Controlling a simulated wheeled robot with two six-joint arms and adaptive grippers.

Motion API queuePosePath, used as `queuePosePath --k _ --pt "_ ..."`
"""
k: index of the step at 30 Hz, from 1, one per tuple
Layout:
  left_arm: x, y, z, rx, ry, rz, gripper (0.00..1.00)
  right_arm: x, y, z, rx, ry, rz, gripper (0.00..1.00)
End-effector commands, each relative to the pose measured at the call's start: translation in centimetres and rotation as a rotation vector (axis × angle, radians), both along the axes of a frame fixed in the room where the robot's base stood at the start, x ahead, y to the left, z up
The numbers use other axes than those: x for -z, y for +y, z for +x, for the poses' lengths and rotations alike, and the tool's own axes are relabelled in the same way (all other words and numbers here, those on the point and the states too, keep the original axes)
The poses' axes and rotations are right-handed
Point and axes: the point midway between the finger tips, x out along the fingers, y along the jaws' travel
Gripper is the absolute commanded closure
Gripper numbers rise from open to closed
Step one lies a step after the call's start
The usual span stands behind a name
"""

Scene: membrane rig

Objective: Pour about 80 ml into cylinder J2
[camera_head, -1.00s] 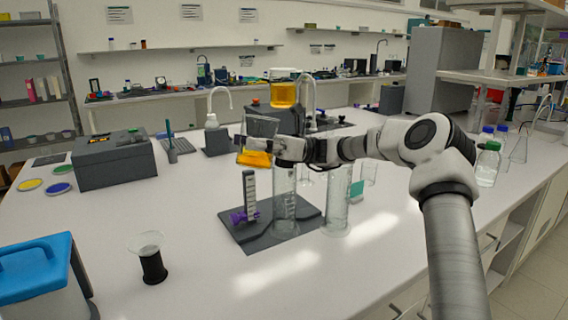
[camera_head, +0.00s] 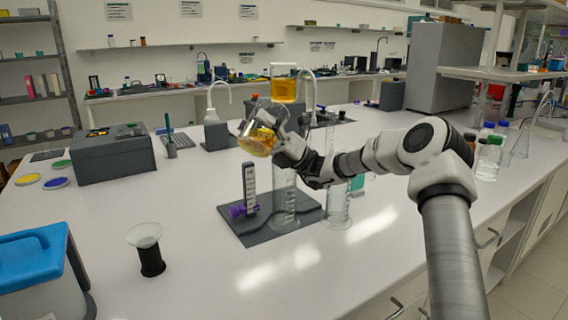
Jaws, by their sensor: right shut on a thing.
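My right gripper (camera_head: 283,147) is shut on a clear glass beaker (camera_head: 270,113) with amber liquid in it. The beaker is held well above the bench and is clearly tilted. A tall clear cylinder (camera_head: 285,203) stands upright on a dark base plate (camera_head: 253,233), below the gripper. A second clear cylinder (camera_head: 338,206) stands just right of it, partly hidden by my right arm. I cannot read any label, so I cannot tell which is J2. No falling stream and no amber liquid in either cylinder can be made out. My left gripper is not in view.
A scale-marked upright block (camera_head: 250,188) and a purple item (camera_head: 238,211) are on the base plate. An amber-filled container (camera_head: 284,90) stands behind the beaker. A funnel-topped black holder (camera_head: 150,255) and a blue-lidded box (camera_head: 38,270) are front left. The front middle bench is clear.

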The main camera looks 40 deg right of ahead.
Motion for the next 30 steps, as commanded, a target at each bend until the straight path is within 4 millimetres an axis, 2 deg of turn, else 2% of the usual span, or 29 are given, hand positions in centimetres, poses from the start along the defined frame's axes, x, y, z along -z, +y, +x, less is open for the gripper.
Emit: queuePosePath --k 2,6,28,30 --pt "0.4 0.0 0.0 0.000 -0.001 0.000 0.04 0.6 0.0 -0.2 -0.001 0.004 0.019 0.68" --pt "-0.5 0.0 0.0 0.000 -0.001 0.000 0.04 -0.2 0.0 -0.1 -0.001 0.011 0.046 0.68" --pt "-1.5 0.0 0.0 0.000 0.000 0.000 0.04 -1.0 -0.3 0.0 0.000 0.046 0.163 0.68" --pt "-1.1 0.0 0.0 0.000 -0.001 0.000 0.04 -0.4 -0.4 0.1 -0.001 0.051 0.176 0.68"
